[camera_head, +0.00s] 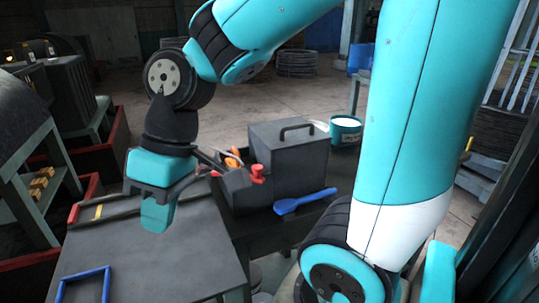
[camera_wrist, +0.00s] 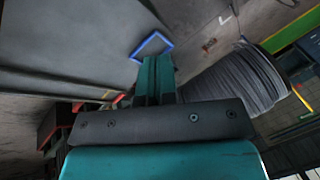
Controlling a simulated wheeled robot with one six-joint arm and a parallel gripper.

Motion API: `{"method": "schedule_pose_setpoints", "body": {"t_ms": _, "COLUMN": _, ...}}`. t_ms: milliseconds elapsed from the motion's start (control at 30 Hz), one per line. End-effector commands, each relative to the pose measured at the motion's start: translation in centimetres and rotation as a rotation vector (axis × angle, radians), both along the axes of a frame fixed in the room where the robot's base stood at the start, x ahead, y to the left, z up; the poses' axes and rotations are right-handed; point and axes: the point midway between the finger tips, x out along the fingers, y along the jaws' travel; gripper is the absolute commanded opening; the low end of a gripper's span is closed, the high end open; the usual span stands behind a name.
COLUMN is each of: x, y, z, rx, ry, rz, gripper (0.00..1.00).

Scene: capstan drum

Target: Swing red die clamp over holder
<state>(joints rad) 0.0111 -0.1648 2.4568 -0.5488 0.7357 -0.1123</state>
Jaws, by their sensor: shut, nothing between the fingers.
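A red T-shaped piece (camera_head: 258,174) stands on the lower front part of a dark grey box (camera_head: 240,192). A smaller red tip (camera_head: 214,174) shows to its left, near my gripper. I cannot tell which red part is the clamp, or make out the holder for sure. My gripper (camera_head: 157,218) is left of the box, over the grey table, pointing down, apart from the red T-shaped piece. In the wrist view its teal fingers (camera_wrist: 155,80) are together with nothing between them. The wrist view does not clearly show the red T-shaped piece.
A taller grey housing with a black handle (camera_head: 288,150) rises behind the red piece. An orange part (camera_head: 233,158) is beside it. A blue scoop (camera_head: 305,200) lies in front, and a teal bucket (camera_head: 345,130) stands behind right. A blue frame (camera_head: 85,287) lies on the grey table (camera_head: 150,265).

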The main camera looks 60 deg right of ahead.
Motion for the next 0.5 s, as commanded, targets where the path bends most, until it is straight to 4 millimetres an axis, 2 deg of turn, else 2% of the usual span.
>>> {"method": "schedule_pose_setpoints", "body": {"t_ms": 33, "x": 2.2, "y": -2.5, "z": 0.5, "rx": 0.014, "ry": 0.006, "rz": -0.060, "gripper": 0.00}}
{"method": "schedule_pose_setpoints", "body": {"t_ms": 100, "x": 4.6, "y": -6.1, "z": 0.7, "rx": 0.037, "ry": 0.001, "rz": -0.121, "gripper": 0.00}}
{"method": "schedule_pose_setpoints", "body": {"t_ms": 167, "x": 6.3, "y": -9.6, "z": 0.7, "rx": 0.060, "ry": -0.006, "rz": -0.174, "gripper": 0.00}}
{"method": "schedule_pose_setpoints", "body": {"t_ms": 233, "x": 7.6, "y": -14.2, "z": 0.7, "rx": 0.085, "ry": -0.023, "rz": -0.236, "gripper": 0.00}}
{"method": "schedule_pose_setpoints", "body": {"t_ms": 367, "x": 7.8, "y": -23.2, "z": 0.2, "rx": 0.129, "ry": -0.066, "rz": -0.350, "gripper": 0.00}}
{"method": "schedule_pose_setpoints", "body": {"t_ms": 400, "x": 7.4, "y": -25.8, "z": -0.1, "rx": 0.140, "ry": -0.083, "rz": -0.383, "gripper": 0.00}}
{"method": "schedule_pose_setpoints", "body": {"t_ms": 500, "x": 5.7, "y": -31.4, "z": -0.7, "rx": 0.161, "ry": -0.125, "rz": -0.453, "gripper": 0.00}}
